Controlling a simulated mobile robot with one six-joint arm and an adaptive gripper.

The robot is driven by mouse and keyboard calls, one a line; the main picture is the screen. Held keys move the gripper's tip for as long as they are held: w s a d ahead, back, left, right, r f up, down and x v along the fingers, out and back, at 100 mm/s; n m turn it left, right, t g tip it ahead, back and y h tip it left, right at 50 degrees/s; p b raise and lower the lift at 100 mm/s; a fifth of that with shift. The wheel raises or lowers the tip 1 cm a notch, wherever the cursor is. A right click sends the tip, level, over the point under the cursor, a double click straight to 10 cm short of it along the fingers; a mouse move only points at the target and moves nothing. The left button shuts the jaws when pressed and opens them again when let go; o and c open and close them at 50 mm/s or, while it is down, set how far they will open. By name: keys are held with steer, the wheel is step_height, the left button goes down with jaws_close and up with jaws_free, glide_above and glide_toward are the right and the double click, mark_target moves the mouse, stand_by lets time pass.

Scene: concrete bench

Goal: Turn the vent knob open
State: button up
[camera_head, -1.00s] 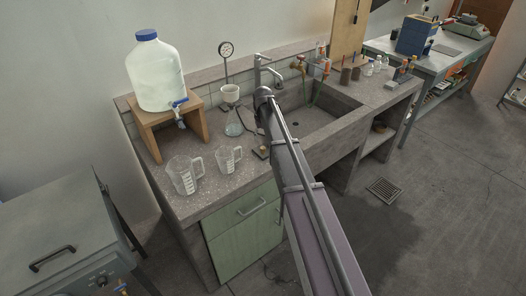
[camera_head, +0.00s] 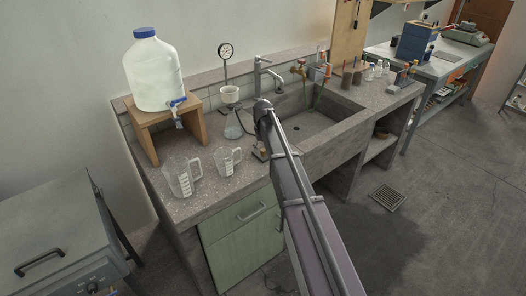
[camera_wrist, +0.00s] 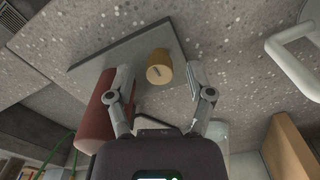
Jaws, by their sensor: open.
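The vent knob (camera_wrist: 159,67) is a short tan-yellow cylinder with a dark mark on its face, on a flat grey plate (camera_wrist: 95,62). In the head view the knob (camera_head: 263,149) is small and partly hidden by my arm. My gripper (camera_wrist: 162,88) is open, one finger on each side of the knob in the wrist picture. A gap shows between each finger and the knob; I cannot tell the height between them. In the head view my arm hides the gripper.
A dark red cylinder (camera_wrist: 104,108) lies close to the left finger in the wrist view. A white jug handle (camera_wrist: 289,55) is at upper right. In the head view, two measuring jugs (camera_head: 183,178), a flask with funnel (camera_head: 232,126) and the sink (camera_head: 318,130) surround the spot.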

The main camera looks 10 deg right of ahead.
jaws_close()
